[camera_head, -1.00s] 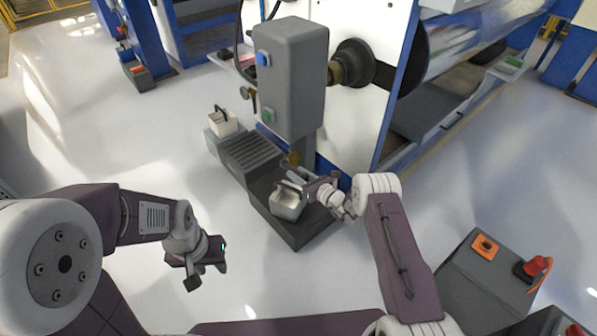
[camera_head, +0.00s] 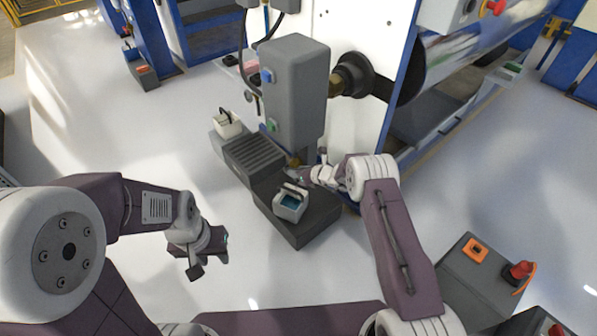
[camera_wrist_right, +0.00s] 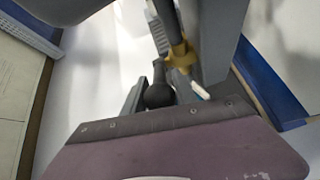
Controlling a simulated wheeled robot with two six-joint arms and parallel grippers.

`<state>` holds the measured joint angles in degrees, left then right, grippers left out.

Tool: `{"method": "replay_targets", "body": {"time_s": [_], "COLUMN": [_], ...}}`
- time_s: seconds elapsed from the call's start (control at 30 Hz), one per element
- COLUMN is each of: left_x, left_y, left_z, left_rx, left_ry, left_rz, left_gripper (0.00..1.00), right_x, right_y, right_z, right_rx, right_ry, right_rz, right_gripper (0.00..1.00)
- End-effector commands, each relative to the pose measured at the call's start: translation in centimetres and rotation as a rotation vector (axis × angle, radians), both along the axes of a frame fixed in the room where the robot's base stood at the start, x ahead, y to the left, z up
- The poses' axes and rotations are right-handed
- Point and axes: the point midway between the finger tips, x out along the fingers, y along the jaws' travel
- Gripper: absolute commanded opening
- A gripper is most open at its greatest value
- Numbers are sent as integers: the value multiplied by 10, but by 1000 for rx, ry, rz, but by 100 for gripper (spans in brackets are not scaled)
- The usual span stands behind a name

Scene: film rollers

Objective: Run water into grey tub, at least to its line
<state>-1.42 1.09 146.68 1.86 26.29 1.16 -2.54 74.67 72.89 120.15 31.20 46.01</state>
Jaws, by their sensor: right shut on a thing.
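The grey tub (camera_head: 279,209) stands upright on the dark grey base below the grey column, with blue water inside. The water's height against the line is too small to tell. A brass tap (camera_wrist_right: 177,53) shows in the right wrist view, with a pale lever tip (camera_wrist_right: 200,91) below it. My right gripper (camera_head: 303,179) is at the tap, just behind the tub. It is shut, apparently on the tap lever; its fingertips are mostly hidden. My left gripper (camera_head: 210,264) is open and empty over the floor, left of the base.
A pale container with a black handle (camera_head: 228,125) stands at the base's far end, beyond a ribbed grate (camera_head: 252,154). The grey column (camera_head: 296,95) rises behind the tub. A grey box with a red button (camera_head: 518,270) stands at right. The floor at left is clear.

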Motion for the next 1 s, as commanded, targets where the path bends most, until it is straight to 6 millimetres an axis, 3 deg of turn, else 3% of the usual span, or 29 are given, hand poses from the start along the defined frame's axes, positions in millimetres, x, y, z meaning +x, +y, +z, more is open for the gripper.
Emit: {"method": "replay_targets", "body": {"time_s": [0.3,0.33,0.73,1.0], "left_x": [0,0,0,0], "left_y": [0,0,0,0], "left_z": [0,0,4,23], "left_rx": [0,0,0,0], "left_ry": [0,0,0,0], "left_rz": [0,0,0,0], "left_gripper": [36,36,36,36], "right_x": [0,0,-3,-31], "right_y": [0,0,-3,-24], "right_z": [0,0,5,33], "right_rx": [0,0,1,1], "right_ry": [-1,-1,1,1], "right_rz": [0,0,-1,-3], "right_gripper": [0,39,41,41]}}
